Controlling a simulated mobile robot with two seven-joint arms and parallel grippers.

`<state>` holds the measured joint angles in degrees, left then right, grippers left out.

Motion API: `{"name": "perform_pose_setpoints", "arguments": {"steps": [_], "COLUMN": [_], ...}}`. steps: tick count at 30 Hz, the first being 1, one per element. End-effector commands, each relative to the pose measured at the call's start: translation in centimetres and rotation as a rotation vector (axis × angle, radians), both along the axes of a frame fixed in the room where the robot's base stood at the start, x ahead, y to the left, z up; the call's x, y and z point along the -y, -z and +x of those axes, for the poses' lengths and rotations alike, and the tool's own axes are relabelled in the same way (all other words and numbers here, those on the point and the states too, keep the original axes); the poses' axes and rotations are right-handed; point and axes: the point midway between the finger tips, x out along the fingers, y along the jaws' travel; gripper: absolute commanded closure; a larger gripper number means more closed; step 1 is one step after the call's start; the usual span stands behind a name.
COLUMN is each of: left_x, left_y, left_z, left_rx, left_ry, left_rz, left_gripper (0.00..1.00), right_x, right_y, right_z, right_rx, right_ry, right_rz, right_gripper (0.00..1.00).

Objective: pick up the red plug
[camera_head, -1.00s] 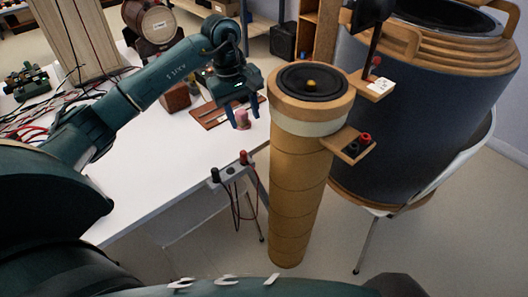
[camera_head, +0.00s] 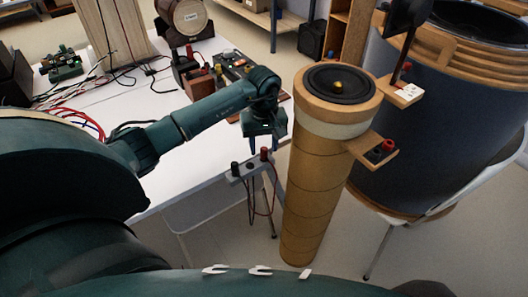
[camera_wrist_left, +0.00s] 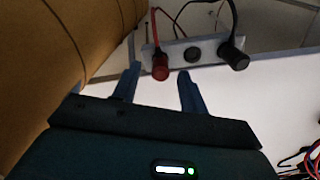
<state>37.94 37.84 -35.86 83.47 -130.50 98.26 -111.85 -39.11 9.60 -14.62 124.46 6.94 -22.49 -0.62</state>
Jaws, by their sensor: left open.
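The red plug (camera_head: 265,153) sits at the right end of a grey bar (camera_head: 250,167) at the table's front edge, with a red lead hanging from it. A black plug (camera_head: 235,168) is at the bar's other end. My left gripper (camera_head: 263,142) is open, pointing down just above the red plug. In the left wrist view, the red plug (camera_wrist_left: 160,68) appears between the two open fingertips (camera_wrist_left: 158,74), with the black plug (camera_wrist_left: 238,56) to the right. I cannot tell whether the fingers reach around the red plug. My right gripper is not in view.
A tall tan speaker column (camera_head: 312,185) stands close to the right of my left gripper. Its wooden shelf (camera_head: 368,148) carries red and black terminals. A large dark drum-shaped speaker (camera_head: 430,130) stands behind it. The white table (camera_head: 185,172) has free room left of the bar.

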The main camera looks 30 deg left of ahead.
Motion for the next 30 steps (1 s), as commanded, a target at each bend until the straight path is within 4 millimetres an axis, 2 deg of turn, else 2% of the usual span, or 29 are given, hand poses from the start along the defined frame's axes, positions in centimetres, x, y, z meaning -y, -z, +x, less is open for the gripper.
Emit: {"name": "perform_pose_setpoints", "arguments": {"steps": [4, 12, 27, 30], "left_x": [0.0, 0.0, 0.0, 0.0], "left_y": [1.7, 2.0, 1.9, 1.9], "left_z": [0.0, 0.0, 0.0, 0.0], "left_rx": [-0.001, 0.001, 0.001, 0.001], "left_ry": [-0.001, 0.0, 0.0, 0.0], "left_rz": [-0.001, 0.001, 0.0, 0.0], "left_gripper": [0.57, 0.57, 0.98, 1.0], "right_x": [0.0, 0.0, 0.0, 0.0], "right_y": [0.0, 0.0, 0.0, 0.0], "right_z": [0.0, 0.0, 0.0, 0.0], "right_rx": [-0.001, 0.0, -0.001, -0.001], "right_ry": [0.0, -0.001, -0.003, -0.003], "right_rz": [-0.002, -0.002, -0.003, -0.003], "right_gripper": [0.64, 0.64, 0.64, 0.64]}}
